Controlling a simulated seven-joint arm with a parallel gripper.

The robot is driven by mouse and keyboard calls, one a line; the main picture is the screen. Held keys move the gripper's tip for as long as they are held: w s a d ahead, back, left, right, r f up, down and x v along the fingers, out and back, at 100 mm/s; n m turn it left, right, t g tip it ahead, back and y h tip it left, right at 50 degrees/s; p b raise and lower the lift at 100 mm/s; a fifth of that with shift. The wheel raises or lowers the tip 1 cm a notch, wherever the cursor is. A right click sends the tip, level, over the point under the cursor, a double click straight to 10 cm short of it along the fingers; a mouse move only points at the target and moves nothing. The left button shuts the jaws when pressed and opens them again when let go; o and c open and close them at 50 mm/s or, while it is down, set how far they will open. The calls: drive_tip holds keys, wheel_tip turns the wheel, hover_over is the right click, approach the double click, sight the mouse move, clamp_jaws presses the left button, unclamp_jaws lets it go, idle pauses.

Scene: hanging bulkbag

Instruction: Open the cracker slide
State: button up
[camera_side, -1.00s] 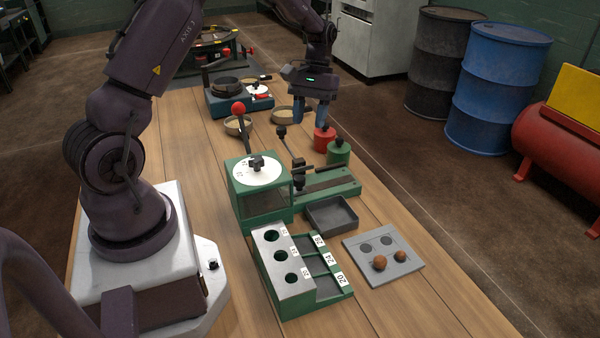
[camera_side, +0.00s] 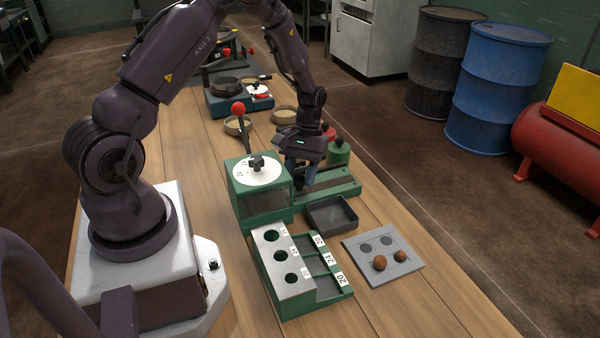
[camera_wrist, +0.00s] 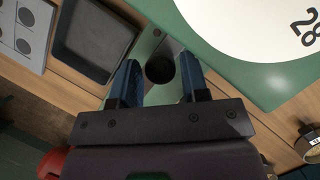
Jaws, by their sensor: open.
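The cracker is a green machine (camera_side: 262,205) with a white numbered dial (camera_side: 257,172) and a red-balled lever (camera_side: 238,108). Its low green slide bed (camera_side: 335,186) runs to the right. My gripper (camera_side: 300,178) points down over the near end of that bed, beside the dial housing. In the wrist view, my open fingers (camera_wrist: 160,60) lie on either side of a dark round knob (camera_wrist: 160,70), with gaps showing on both sides. The knob stands on a grey metal strip. In the side view my gripper hides the knob and much of the strip.
A dark empty tray (camera_side: 331,215) sits in front of the bed.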

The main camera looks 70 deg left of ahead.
drive_tip(key=shift+c, duration=0.2)
clamp_jaws()
drive_tip(key=w, duration=1.1)
drive_tip(key=shift+w+a, duration=0.1)
drive_tip(key=shift+w, duration=0.15)
drive_tip(key=shift+o, duration=0.2)
unclamp_jaws()
drive_tip(key=v, duration=1.3)
